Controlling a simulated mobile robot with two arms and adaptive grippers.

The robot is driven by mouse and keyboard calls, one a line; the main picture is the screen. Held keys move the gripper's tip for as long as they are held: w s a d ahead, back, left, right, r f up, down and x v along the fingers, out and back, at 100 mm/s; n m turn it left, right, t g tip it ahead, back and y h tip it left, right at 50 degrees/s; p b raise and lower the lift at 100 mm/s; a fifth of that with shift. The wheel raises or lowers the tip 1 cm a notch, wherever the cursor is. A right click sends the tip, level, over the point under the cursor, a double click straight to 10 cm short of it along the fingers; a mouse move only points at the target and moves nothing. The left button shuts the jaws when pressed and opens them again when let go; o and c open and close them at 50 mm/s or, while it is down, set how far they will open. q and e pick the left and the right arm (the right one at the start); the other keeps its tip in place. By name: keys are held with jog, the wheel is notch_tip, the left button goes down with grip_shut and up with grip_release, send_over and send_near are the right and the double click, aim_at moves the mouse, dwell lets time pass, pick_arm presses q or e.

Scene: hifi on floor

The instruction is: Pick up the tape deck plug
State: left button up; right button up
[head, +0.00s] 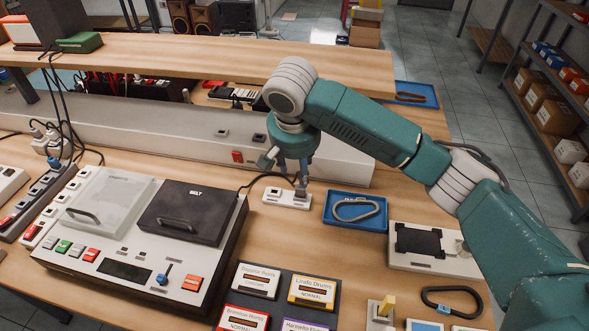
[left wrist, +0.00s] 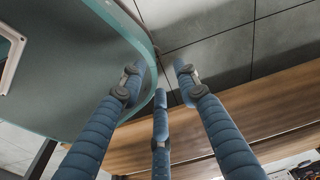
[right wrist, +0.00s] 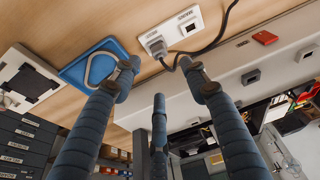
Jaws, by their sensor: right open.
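The tape deck (head: 140,235) stands at the left of the workbench, and its black cable runs right to a white socket block (head: 287,199). The grey plug (right wrist: 155,44) sits in one socket of the block (right wrist: 182,30); in the head view the gripper partly covers it. My right gripper (head: 286,172) is above the block, pointing down. In the right wrist view my right gripper (right wrist: 160,72) is open and empty, its fingertips on either side of the plug's line and apart from it. My left gripper (left wrist: 158,80) is open and empty, away from the block.
Cassettes (head: 313,291) lie in front. A teal-edged panel (left wrist: 145,40) is close to my left gripper.

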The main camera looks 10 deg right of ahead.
jog(key=p, duration=0.1)
send_over(300, 188)
jog(key=s, duration=0.1)
notch_tip(300, 188, down, 6)
jog(key=r, duration=0.1)
jog(key=x, duration=0.2)
jog(key=p+x, duration=0.1)
jog(key=x, duration=0.1)
jog(key=shift+s+a, duration=0.15)
jog(key=shift+s, duration=0.05)
jog(key=shift+w+f, duration=0.1)
jog(key=shift+f, duration=0.4)
pick_arm(q)
jog(key=s+r, duration=0.2)
jog(key=s, duration=0.1)
jog(key=shift+a+g, duration=0.1)
jog(key=shift+g, duration=0.2)
pick_arm(e)
grip_shut()
